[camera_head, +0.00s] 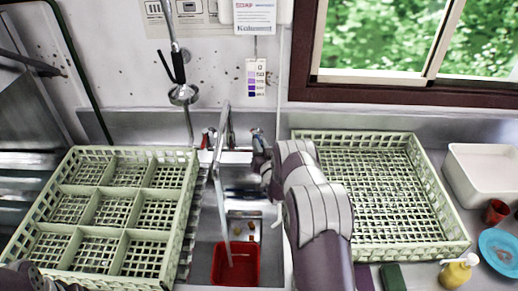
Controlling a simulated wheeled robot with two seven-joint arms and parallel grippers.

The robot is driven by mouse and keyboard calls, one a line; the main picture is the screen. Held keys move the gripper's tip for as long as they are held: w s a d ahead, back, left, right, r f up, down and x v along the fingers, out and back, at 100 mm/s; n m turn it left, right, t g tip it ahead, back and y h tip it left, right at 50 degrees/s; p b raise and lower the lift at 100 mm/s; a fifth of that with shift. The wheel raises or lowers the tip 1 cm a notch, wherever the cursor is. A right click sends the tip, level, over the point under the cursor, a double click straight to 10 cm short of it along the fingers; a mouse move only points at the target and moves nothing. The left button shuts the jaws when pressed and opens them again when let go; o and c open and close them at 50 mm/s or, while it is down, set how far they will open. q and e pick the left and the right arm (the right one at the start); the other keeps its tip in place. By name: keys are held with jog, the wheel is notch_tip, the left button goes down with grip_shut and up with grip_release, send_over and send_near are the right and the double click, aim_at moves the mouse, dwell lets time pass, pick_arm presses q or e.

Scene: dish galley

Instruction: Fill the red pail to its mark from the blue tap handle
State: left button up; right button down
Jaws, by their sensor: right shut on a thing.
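The red pail (236,275) stands in the sink basin at the bottom middle, below the taps. Its mark and the water level inside cannot be made out. A long pale strip (222,190) comes down from the tap into the pail's outline; I cannot tell how much is spout and how much is water. The red tap handle (207,138) is left of the spout. My right gripper (259,146) is at the blue tap handle, right of the spout, and is shut on it, largely hiding it. Only a dark piece of my left arm shows at the bottom left corner.
A divided green rack (101,205) is left of the sink and an open green rack (462,245) right of it. A spray head (183,95) hangs above. A white tub (483,170), red cup (496,211), blue plate (500,250) and yellow bottle (457,272) stand at right.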

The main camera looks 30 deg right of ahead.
jog(key=c, duration=1.1)
grip_release()
jog(key=shift+s, duration=0.15)
jog(key=b+v, duration=0.3)
jog(key=v, duration=0.9)
jog(key=shift+s+a, duration=0.15)
jog(key=shift+s, duration=0.1)
jog(key=shift+c, duration=0.4)
